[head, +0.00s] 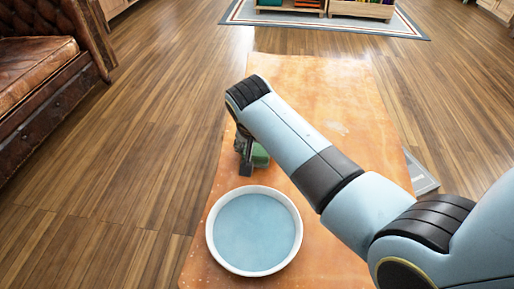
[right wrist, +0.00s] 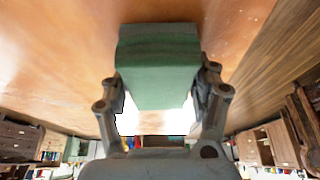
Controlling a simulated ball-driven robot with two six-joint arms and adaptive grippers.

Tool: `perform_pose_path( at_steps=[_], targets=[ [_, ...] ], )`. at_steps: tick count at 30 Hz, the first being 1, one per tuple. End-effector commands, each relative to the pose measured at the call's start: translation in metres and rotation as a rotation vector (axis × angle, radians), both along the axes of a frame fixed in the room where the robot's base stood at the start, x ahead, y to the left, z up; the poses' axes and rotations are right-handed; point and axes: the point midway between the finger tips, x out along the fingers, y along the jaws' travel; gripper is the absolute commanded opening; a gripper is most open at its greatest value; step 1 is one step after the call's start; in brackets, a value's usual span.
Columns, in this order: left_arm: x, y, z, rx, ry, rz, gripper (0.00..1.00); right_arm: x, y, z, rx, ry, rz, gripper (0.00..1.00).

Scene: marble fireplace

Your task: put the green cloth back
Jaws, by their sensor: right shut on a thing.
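The green cloth (right wrist: 158,65) looks like a folded block between the fingers of my right gripper (right wrist: 160,95) in the right wrist view. The right gripper is shut on it. In the head view the cloth (head: 260,155) shows only in part, behind the right gripper (head: 245,160), over the orange-brown tabletop (head: 330,120). I cannot tell whether the cloth touches the tabletop. My left gripper is not in view.
A round white-rimmed basin (head: 213,240) with a pale blue inside stands on the tabletop just in front of the gripper. A grey flat object (head: 421,175) lies at the tabletop's right edge. A brown leather sofa (head: 40,75) is at the far left.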

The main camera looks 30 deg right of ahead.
Motion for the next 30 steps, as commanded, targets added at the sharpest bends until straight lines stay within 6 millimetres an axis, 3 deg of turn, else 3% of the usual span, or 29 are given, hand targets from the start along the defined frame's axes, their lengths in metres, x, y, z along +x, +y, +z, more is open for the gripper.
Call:
perform_pose_path(
  at_steps=[8, 9, 15, 24, 28, 30],
  targets=[
    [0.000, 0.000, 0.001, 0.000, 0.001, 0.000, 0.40, 0.001, 0.000, 0.000, 0.000, -0.001, 0.000, 0.36],
    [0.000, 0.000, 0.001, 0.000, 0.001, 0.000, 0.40, 0.000, 0.000, -0.001, 0.000, -0.001, 0.000, 0.63],
    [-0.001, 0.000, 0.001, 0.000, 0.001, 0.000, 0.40, 0.000, 0.000, 0.000, 0.000, -0.002, -0.001, 0.86],
    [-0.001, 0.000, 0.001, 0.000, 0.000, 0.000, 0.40, 0.000, 0.000, 0.002, 0.000, -0.002, -0.001, 0.86],
    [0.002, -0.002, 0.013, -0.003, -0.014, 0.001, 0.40, 0.001, -0.001, 0.017, 0.000, -0.004, 0.002, 0.86],
    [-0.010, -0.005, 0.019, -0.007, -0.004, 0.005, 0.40, 0.002, -0.002, 0.029, 0.001, -0.006, 0.004, 0.86]
  ],
)
